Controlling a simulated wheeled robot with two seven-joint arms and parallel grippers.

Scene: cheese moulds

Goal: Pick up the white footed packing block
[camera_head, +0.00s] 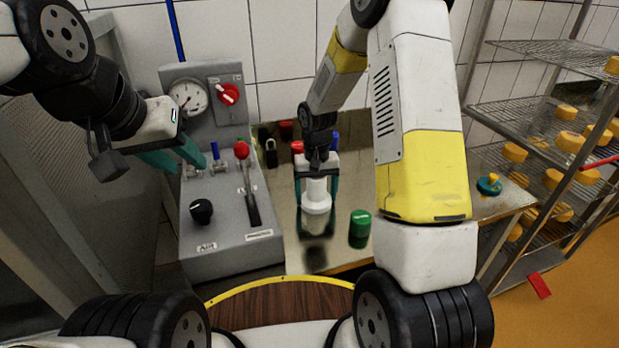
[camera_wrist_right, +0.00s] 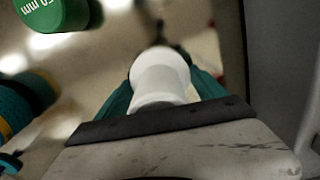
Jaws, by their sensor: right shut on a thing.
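The white footed packing block (camera_head: 316,197) is upright at the metal worktop, with a narrower body and a wide round foot at the bottom. My right gripper (camera_head: 317,186) comes down over it from above and is shut on it, one teal finger on each side. In the right wrist view the white block (camera_wrist_right: 160,78) sits between the teal fingers. I cannot tell whether its foot touches the worktop. My left gripper (camera_head: 190,163) is open and empty, in front of the grey control panel at the left.
A green cylinder (camera_head: 360,224) stands right of the block; its marked top shows in the wrist view (camera_wrist_right: 52,14). The grey control panel (camera_head: 225,235) with a red-knobbed lever (camera_head: 241,150) is left. Red and blue pieces stand behind the block. Wire racks (camera_head: 545,130) hold yellow cheeses at right.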

